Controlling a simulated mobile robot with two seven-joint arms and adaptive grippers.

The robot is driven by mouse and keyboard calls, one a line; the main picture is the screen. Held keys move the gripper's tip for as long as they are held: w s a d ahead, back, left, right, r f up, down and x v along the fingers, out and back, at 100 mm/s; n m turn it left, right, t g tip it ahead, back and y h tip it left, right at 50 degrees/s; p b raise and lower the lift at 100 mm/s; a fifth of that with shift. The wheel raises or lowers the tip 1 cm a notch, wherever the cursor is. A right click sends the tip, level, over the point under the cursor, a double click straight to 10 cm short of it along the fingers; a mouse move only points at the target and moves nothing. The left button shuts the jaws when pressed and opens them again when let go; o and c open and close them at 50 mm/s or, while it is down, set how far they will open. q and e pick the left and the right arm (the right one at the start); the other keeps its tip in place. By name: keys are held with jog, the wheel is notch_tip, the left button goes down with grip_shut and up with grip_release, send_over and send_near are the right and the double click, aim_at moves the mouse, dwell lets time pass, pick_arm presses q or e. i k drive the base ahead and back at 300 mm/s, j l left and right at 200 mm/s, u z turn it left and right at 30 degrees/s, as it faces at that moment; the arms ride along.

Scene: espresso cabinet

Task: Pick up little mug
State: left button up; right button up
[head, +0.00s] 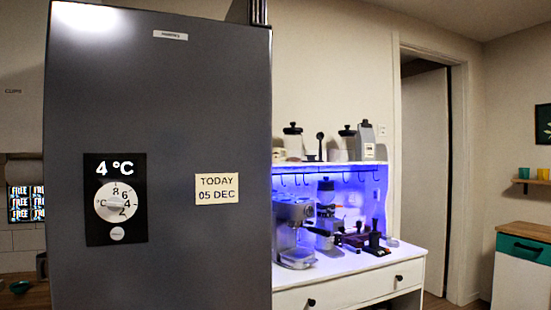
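I cannot tell for certain which thing is the little mug. A small pale cup-like shape (338,155) stands on the shelf of the espresso cabinet, among jars, and is too small to make out well. A small green cup (523,173) and a yellow cup (542,174) stand on a wall shelf at the far right. A dark mug-like thing (41,266) shows partly at the lower left, cut off by the fridge. Neither of my grippers is in view.
A tall grey fridge (160,180) fills the left and hides part of the espresso cabinet (350,283). An espresso machine (294,232), a grinder (326,210) and tools crowd the cabinet top. A doorway stands to its right. A wooden-topped counter (527,231) is at the right edge.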

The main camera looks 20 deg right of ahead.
aim_at(277, 158)
jog(key=i+l, duration=0.1)
jog(key=l, duration=0.45)
jog(key=i+l+z, duration=0.1)
jog(key=l, duration=0.4)
jog(key=i+l, duration=0.15)
jog(key=l, duration=0.35)
jog(key=i+l+z, duration=0.15)
jog(key=l, duration=0.4)
jog(key=i+l, duration=0.15)
jog(key=l, duration=0.35)
jog(key=i+l+z, duration=0.1)
jog(key=l, duration=0.4)
jog(key=i+l, duration=0.25)
jog(key=l, duration=0.25)
jog(key=i+l+z, duration=0.1)
jog(key=l, duration=0.35)
jog(key=i+l, duration=0.05)
jog(key=i, duration=0.05)
